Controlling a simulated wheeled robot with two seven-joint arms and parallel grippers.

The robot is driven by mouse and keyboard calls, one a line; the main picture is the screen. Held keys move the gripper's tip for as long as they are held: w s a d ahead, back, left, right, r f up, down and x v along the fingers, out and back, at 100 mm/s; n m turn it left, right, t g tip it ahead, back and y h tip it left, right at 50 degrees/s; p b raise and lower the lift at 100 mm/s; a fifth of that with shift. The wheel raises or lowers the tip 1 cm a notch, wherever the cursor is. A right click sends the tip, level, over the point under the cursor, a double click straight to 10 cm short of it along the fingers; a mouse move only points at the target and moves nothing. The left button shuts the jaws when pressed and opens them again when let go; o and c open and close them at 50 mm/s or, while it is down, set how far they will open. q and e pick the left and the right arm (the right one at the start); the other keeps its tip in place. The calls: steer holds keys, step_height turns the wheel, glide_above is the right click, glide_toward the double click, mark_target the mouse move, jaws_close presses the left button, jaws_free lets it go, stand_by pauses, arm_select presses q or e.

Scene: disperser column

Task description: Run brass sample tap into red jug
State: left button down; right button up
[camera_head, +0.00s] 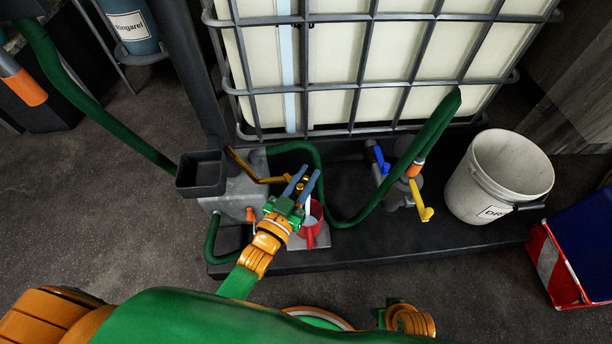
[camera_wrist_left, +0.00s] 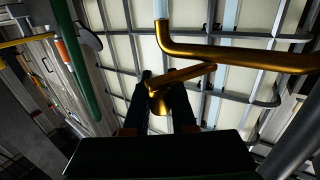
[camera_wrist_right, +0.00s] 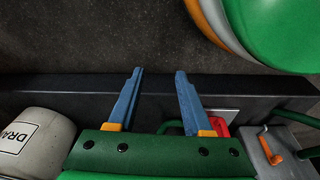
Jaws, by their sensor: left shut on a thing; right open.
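The brass sample tap (camera_head: 254,172) shows in the head view as a bent brass pipe in front of the caged white tank. My left gripper (camera_head: 303,178) is at its end, with blue fingers on either side of a brass part. In the left wrist view the fingers are closed around the tap's brass handle (camera_wrist_left: 184,76), beside the thicker brass pipe (camera_wrist_left: 235,55). My right gripper (camera_wrist_right: 158,76) is open and empty in the right wrist view.
A green hose (camera_head: 322,178) loops beside the jug. Blue (camera_head: 380,160) and yellow (camera_head: 421,203) valve handles stand to the right, then a white bucket (camera_head: 478,192). A dark box (camera_head: 201,174) stands left of the tap.

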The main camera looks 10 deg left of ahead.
mark_target(298, 192)
arm_select(q)
steer(key=c, duration=0.7)
jaws_free()
steer(key=shift+s, duration=0.2)
steer(key=p+v, duration=0.2)
steer(key=v, duration=0.4)
steer(key=shift+s+a, duration=0.15)
steer(key=shift+s, duration=0.15)
arm_select(e)
steer(key=s+f, duration=0.2)
steer(key=s, duration=0.1)
steer(key=shift+d+f, duration=0.35)
